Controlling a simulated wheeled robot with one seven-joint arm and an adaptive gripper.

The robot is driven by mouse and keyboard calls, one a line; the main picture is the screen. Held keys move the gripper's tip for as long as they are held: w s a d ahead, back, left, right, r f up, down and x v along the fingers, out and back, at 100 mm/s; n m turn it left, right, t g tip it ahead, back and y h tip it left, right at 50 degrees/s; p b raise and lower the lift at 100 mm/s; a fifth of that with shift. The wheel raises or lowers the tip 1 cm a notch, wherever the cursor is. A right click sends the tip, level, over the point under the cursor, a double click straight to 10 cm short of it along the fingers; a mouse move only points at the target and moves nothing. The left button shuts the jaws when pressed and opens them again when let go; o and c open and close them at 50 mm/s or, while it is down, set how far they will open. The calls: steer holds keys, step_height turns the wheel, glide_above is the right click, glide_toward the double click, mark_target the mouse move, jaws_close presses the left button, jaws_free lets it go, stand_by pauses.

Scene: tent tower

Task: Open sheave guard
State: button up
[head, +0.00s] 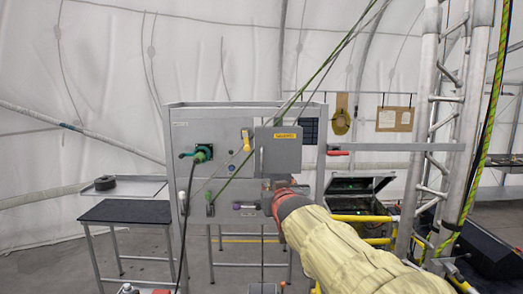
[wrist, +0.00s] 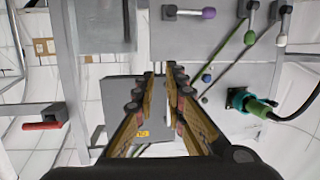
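The sheave guard appears to be the grey box-like cover (head: 278,155) with a yellow label, upright on the front of the grey panel. Ropes run up from behind it. In the wrist view, turned over, the cover (wrist: 120,95) lies beyond and partly behind my fingers, its label low. My gripper (head: 277,184) is at the cover's lower edge in the head view. In the wrist view my gripper (wrist: 160,72) shows two fingers with a gap between them. Part of the cover shows through the gap. I cannot tell whether the fingertips touch it.
Levers with a purple knob (wrist: 208,13) and a green knob (wrist: 250,38) stick out near my gripper. A green connector (head: 202,153) with a black cable is left on the panel (head: 180,128). A red handle (head: 338,153) is right. A truss tower (head: 430,130) stands farther right.

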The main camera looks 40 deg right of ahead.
mark_target(262, 161)
step_height(262, 161, up, 7)
steer(key=w+t, duration=0.1)
steer(key=t, duration=0.1)
steer(key=x, duration=0.2)
steer(key=p+x, duration=0.1)
steer(key=x, duration=0.2)
steer(key=p+x, duration=0.1)
steer(key=x, duration=0.1)
steer(key=shift+w+a, duration=0.2)
steer(key=shift+w, duration=0.2)
jaws_close()
